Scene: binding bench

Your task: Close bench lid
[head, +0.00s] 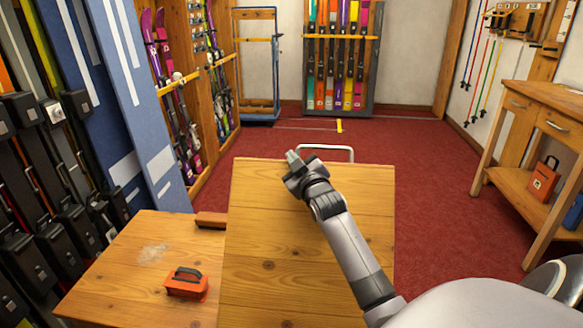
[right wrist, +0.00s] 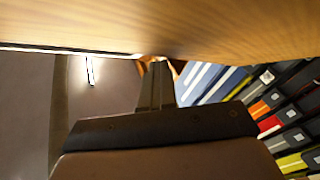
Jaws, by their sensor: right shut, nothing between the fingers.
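The bench lid (head: 300,245) is a broad wooden panel in the middle of the head view. It seems to stand raised above the bench top (head: 120,285) at its left; its exact angle is hard to tell. A pale metal handle bar (head: 330,148) shows at its far edge. My right gripper (head: 291,157) is shut and empty at this far edge, left of the middle. In the right wrist view the shut fingers (right wrist: 158,68) are close to the wooden surface (right wrist: 160,25); I cannot tell if they touch it. My left gripper is out of view.
An orange-red tool with a dark handle (head: 187,283) lies on the bench top near a pale smudge. A brown block (head: 211,220) is beside the lid. Ski racks (head: 60,180) line the left. A wooden side table (head: 540,110) stands right. Red carpet (head: 430,180) is clear between.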

